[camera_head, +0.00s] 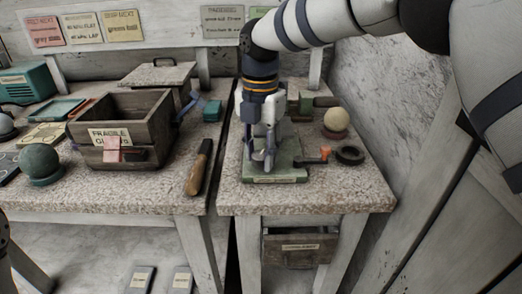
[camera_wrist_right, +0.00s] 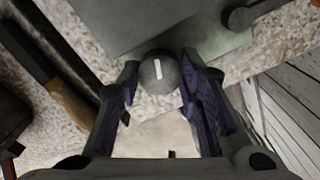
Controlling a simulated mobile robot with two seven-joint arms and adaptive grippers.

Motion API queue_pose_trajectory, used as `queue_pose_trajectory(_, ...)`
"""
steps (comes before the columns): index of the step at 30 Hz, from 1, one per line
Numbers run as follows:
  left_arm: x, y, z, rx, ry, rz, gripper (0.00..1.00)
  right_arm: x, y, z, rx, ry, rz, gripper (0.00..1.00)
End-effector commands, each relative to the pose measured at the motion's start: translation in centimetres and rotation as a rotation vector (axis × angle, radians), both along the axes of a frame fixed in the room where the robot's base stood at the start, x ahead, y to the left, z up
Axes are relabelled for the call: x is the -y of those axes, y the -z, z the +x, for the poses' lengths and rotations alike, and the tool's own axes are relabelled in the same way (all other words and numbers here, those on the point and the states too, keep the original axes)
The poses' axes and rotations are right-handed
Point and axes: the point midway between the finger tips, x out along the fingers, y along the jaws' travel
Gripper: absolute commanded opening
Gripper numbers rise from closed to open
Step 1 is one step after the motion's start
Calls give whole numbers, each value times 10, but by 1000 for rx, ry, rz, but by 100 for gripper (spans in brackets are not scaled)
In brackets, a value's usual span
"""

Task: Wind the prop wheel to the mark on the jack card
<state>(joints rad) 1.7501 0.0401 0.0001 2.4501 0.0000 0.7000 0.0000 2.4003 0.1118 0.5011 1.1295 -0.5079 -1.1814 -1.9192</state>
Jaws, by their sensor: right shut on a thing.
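My right gripper (camera_head: 262,152) points down over a green device with a flat base (camera_head: 290,172) on the right-hand table. In the right wrist view its two fingers (camera_wrist_right: 158,80) are shut on the sides of a round grey wheel (camera_wrist_right: 157,70) with a white line on its face. The wheel stands at the edge of a grey-green plate (camera_wrist_right: 150,22). In the head view the wheel is mostly hidden by the fingers. Several cards hang on the back wall, including a grey one (camera_head: 223,20); I cannot tell which is the jack card. My left gripper is not in view.
A cream sphere (camera_head: 336,119) and a dark ring (camera_head: 349,155) lie to the right of the device. On the left table are a wooden crate (camera_head: 150,140), a wood-handled tool (camera_head: 199,168) and a green sphere (camera_head: 40,160). A gap separates the tables.

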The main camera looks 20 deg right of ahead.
Motion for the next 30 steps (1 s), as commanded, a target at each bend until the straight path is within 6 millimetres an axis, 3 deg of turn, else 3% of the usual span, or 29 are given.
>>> queue_pose_trajectory(15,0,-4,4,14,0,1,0,0,0,0,0,402,0,5)
queue_pose_trajectory(30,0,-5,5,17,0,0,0,-1,0,0,-1,540,1,5)
